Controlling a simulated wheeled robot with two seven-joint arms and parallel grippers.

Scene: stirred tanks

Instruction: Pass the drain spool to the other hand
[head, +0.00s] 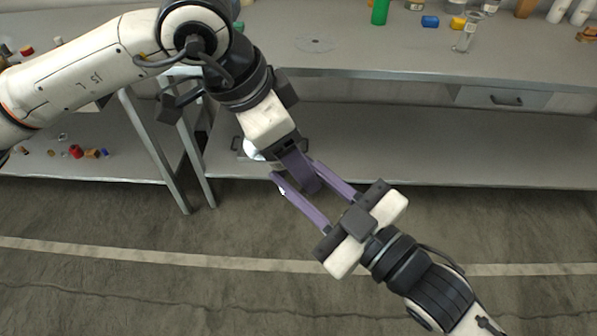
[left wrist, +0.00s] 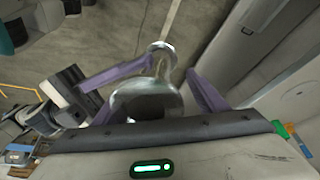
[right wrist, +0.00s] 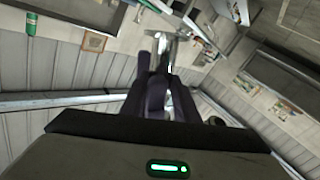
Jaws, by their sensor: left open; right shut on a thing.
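The drain spool is a shiny silver metal piece with a wide round flange and a smaller ring end. It fills the middle of the left wrist view (left wrist: 148,103), and part of it shows in the right wrist view (right wrist: 181,35). In the head view the spool (head: 254,149) is mostly hidden behind the grippers. My right gripper (head: 294,172), from the lower right, has its purple fingers shut on the spool. My left gripper (head: 307,184), from the upper left, is open, with its fingers around the spool. Contact of the left fingers with it cannot be told.
A grey bench (head: 375,58) with a lower shelf (head: 430,148) stands behind the grippers. Bottles, a green cylinder (head: 380,12) and small coloured blocks stand along its back. Another table with small parts is at the left. The floor in front is clear.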

